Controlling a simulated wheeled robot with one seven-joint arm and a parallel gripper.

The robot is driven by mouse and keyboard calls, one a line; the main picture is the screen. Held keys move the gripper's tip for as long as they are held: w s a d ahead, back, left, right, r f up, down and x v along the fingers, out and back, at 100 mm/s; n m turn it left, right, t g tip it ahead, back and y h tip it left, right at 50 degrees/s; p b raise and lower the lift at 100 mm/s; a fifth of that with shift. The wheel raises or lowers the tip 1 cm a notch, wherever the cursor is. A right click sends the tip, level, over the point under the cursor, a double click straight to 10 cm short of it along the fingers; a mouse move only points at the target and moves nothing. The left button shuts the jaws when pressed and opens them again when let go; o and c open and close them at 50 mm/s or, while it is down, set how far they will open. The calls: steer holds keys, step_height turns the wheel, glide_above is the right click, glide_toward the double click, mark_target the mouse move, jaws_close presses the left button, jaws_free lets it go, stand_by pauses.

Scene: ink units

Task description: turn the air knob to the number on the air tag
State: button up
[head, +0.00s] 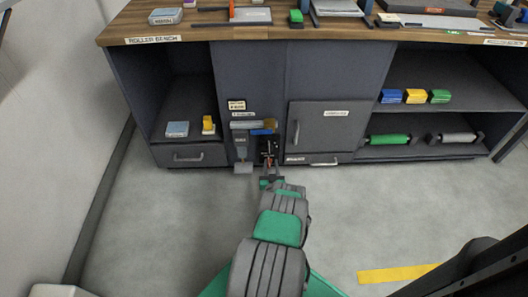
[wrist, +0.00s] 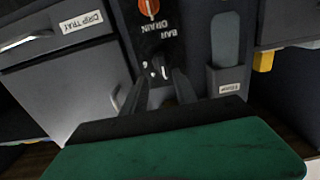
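In the head view my gripper (head: 268,164) is at a narrow dark panel (head: 268,146) in the middle of the cabinet front. In the wrist view my gripper (wrist: 158,78) has its two fingers apart, with small white marks and a dark shape between and just beyond the tips. This may be the air knob, but its pointer and numbers are too small to read. I cannot tell whether the fingers touch it. A small tag (head: 236,105) with printed text is on the cabinet left of the panel; its number is unreadable.
An orange knob (wrist: 150,8) sits on the same panel by the words BAR and DRAIN. A grey holder (head: 241,140) hangs left of the panel. A closed cupboard door (head: 325,128) is to the right. A DRIP TRAY drawer (wrist: 50,40) shows in the wrist view. The floor in front is mostly clear.

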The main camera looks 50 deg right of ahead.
mark_target(269, 153)
steer(key=b+x, duration=0.1)
steer(key=x, duration=0.1)
steer(key=b+x, duration=0.1)
steer(key=x, duration=0.1)
steer(key=b+x, duration=0.1)
steer(key=x, duration=0.1)
steer(key=shift+w+a+f, duration=0.15)
steer(key=shift+w+a, duration=0.05)
steer(key=shift+w, duration=0.2)
steer(key=shift+w+d, duration=0.15)
steer(key=shift+d, duration=0.2)
jaws_close()
